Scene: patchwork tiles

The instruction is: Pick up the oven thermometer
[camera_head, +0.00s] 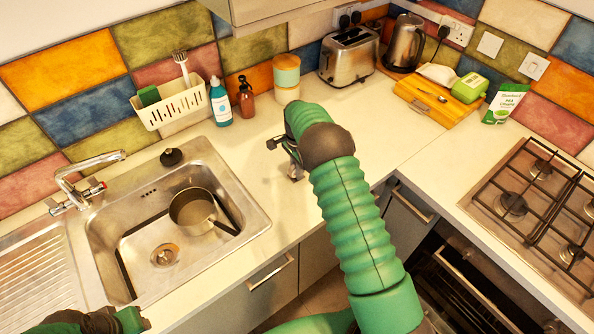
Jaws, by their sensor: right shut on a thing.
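My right gripper (287,156) is over the counter to the right of the sink, mostly hidden behind my green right forearm and dark wrist. It is shut on a small metallic thing (295,173), which I take to be the oven thermometer. Only a little of it shows, at or just above the counter top; I cannot tell whether it touches the counter. My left gripper (128,319) is at the bottom left edge, only partly in view, and its jaws cannot be made out.
The sink (250,220) holds a saucepan (193,209). Behind stand a caddy (172,107), bottles (220,103), canisters (287,75), a toaster (349,58) and a kettle (405,43). A cutting board (425,97) and a gas hob (530,200) are on the right. The counter right of the sink is mostly clear.

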